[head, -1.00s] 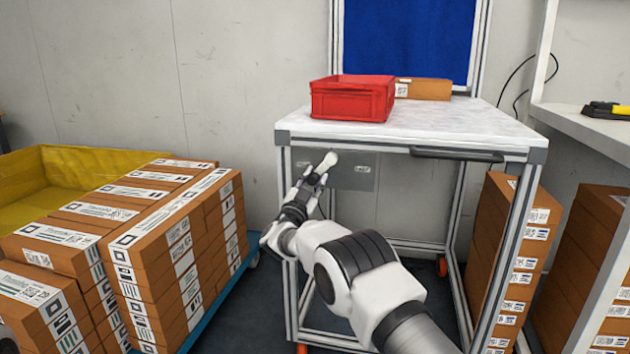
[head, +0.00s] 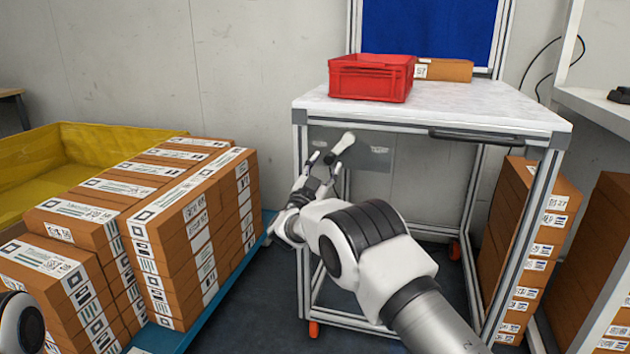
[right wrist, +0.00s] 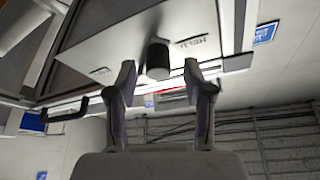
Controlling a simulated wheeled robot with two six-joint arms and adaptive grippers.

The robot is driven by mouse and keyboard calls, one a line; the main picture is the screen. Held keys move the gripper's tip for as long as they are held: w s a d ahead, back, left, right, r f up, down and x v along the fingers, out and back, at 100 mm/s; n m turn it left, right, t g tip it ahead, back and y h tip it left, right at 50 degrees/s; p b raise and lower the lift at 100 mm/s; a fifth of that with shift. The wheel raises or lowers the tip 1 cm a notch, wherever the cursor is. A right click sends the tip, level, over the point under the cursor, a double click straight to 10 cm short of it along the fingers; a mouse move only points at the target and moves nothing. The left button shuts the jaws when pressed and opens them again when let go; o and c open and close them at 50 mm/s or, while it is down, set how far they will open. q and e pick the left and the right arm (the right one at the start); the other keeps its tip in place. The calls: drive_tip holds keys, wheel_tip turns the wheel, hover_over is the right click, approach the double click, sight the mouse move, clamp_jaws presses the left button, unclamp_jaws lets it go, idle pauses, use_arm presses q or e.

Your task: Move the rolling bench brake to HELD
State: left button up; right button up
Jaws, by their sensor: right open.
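The rolling bench (head: 430,108) has a white top and a metal frame. Contact cannot be told. My left gripper is not in view.
A red crate (head: 370,80) and a cardboard box (head: 445,70) stand on the bench. Stacked cartons (head: 190,235) on a blue base lie to the left, by a yellow bin (head: 30,165). More cartons (head: 530,240) stand at the right, close to the bench legs.

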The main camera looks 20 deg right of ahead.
drive_tip(key=v, duration=0.8)
drive_tip(key=shift+s+a, duration=0.25)
drive_tip(key=shift+a, duration=0.05)
